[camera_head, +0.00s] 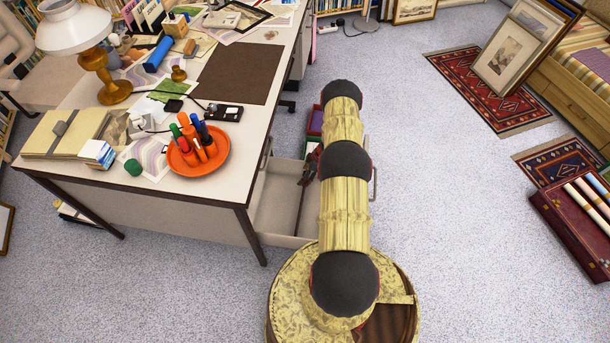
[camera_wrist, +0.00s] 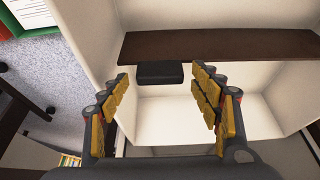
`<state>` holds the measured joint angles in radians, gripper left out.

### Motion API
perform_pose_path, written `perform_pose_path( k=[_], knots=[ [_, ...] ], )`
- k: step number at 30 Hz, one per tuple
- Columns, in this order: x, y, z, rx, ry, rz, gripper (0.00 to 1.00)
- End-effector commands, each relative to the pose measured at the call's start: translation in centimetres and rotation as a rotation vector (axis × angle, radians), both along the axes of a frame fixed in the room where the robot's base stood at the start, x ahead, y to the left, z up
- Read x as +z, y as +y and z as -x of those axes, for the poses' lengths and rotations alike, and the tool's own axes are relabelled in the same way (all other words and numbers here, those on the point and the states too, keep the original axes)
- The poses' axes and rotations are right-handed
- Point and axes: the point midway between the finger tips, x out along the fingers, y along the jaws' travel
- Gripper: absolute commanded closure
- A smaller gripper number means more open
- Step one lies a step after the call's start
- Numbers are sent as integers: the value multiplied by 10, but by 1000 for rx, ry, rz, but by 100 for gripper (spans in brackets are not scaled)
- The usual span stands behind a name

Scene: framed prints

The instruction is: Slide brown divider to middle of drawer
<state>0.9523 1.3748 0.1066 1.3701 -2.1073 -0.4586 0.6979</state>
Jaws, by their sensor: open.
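The brown divider (camera_wrist: 225,46) spans the white drawer (camera_wrist: 272,122) as a dark strip across the upper part of the wrist view. In the head view, the open drawer (camera_head: 273,205) extends from the desk, and a thin dark strip in it appears to be the divider. My gripper (camera_wrist: 160,75) is open over the drawer, with its yellow-padded fingers spread and nothing held. The right fingertips appear close to the divider's near edge; I cannot tell whether they touch. A small black box (camera_wrist: 160,73) lies in the drawer, between the fingertips in the picture. In the head view, my arm hides most of the gripper.
The desk (camera_head: 205,205) holds a lamp, papers and an orange tray (camera_head: 215,165) of markers beside the drawer. A dark red case (camera_head: 575,225) and rugs lie at the right. Bare grey floor (camera_head: 450,220) is free between my arm and these.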

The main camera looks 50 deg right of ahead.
Motion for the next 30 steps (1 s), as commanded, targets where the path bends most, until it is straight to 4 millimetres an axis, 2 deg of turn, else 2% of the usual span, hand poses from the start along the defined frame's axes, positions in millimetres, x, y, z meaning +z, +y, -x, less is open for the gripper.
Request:
perform_pose_path(
  k=[5, 15, 21, 30],
  knots=[
    [12, -3, 3, -1, -1, 2, 36],
    [72, -16, 25, 0, -1, 2, 36],
    [99, -21, 36, 0, 0, 1, 36],
    [111, -23, 40, 0, 0, -1, 36]
  ],
)
